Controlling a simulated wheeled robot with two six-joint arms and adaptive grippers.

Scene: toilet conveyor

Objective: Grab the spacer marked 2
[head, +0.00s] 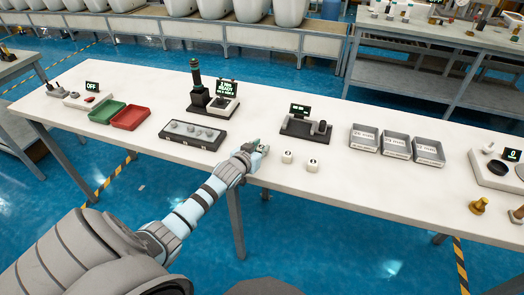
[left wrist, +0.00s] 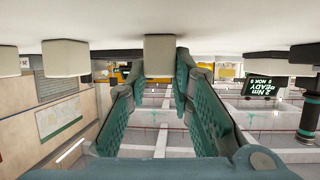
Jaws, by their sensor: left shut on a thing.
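Two small white spacers, a nearer-centre one (head: 287,156) and one to its right (head: 312,164), stand on the white table. Their dark top marks are too small to read for certain. My left gripper (head: 257,151) is low at the table's front part, left of these two. In the left wrist view, which is upside down, the left gripper (left wrist: 158,82) is shut on a third white spacer (left wrist: 160,54), between its green fingers. That spacer's mark is hidden. The two other spacers show to the left there, one close (left wrist: 66,58) and one at the edge (left wrist: 9,61). My right gripper is not in view.
Behind the spacers stands a dark device with a small screen (head: 299,109). Grey trays (head: 429,159) are to the right. A dark holder with round parts (head: 206,145) is left of my gripper. Green (head: 106,103) and red (head: 144,108) trays lie farther left.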

